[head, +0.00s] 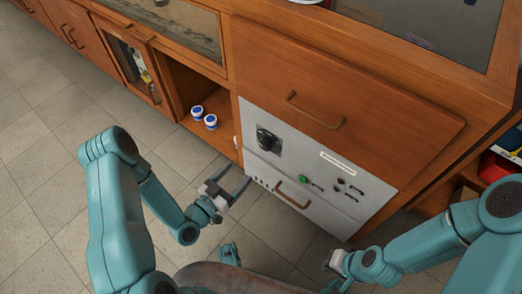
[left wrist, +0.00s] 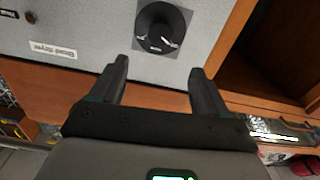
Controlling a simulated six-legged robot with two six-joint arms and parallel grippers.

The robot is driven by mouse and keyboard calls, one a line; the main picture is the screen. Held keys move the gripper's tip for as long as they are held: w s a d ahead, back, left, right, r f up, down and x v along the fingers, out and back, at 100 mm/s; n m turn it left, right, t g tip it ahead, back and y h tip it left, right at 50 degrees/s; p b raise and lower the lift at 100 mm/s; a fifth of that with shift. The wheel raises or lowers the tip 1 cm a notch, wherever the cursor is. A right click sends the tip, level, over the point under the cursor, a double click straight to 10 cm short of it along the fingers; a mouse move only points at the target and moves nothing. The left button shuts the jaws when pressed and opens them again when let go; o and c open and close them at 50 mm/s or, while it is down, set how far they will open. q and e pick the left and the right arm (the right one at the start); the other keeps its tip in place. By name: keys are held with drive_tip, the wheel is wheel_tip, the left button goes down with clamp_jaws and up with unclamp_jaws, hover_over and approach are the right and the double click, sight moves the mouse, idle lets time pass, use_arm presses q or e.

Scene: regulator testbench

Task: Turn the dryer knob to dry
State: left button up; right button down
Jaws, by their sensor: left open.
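The dryer knob (head: 267,139) is a black round dial on a dark square plate, at the upper left of the grey dryer panel (head: 310,185). In the left wrist view the knob (left wrist: 160,28) shows at top centre, beyond my fingertips, with small light marks around it; I cannot read its setting. My left gripper (head: 236,175) is open and empty, below and left of the knob in the head view, apart from it. Its two dark fingers (left wrist: 157,66) show spread in the left wrist view. My right gripper (head: 336,264) is at the bottom right; its fingers are not clear.
A wooden drawer (head: 340,85) is above. Two blue-and-white jars (head: 204,117) stand in an open cubby to the left. Tiled floor is clear before the cabinet.

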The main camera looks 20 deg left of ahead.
sight(263, 146)
use_arm(q)
drive_tip(key=b+x, duration=0.2)
drive_tip(key=x, duration=1)
drive_tip(key=shift+w+d+f, duration=0.1)
drive_tip(key=shift+w+d, duration=0.05)
drive_tip(key=shift+w, duration=0.2)
drive_tip(key=c, duration=1.1)
